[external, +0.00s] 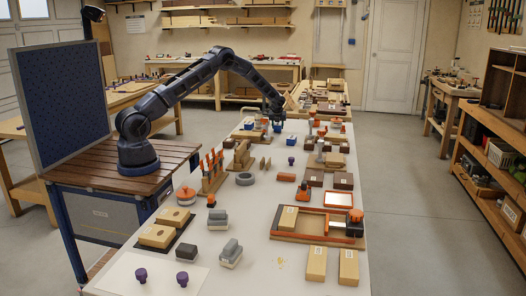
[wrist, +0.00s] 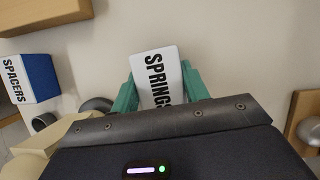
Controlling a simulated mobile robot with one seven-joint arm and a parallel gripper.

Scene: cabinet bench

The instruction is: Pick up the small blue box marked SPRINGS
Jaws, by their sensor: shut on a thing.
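The small box marked SPRINGS (wrist: 156,72) shows its white, lettered top in the wrist view. It sits between the two teal fingers of my gripper (wrist: 160,84), which is shut on it. The dark gripper body hides the near end of the box. In the external view my gripper (external: 277,113) is low at the far part of the long white bench, among small blue boxes. At that size I cannot tell whether the held box is clear of the bench top.
A blue box with a white face marked SPACERS (wrist: 30,82) stands to the left in the wrist view. Wooden pieces lie at the upper left and right edge. In the external view, a grey ring (external: 245,179) and wooden blocks stand nearer on the bench (external: 262,262).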

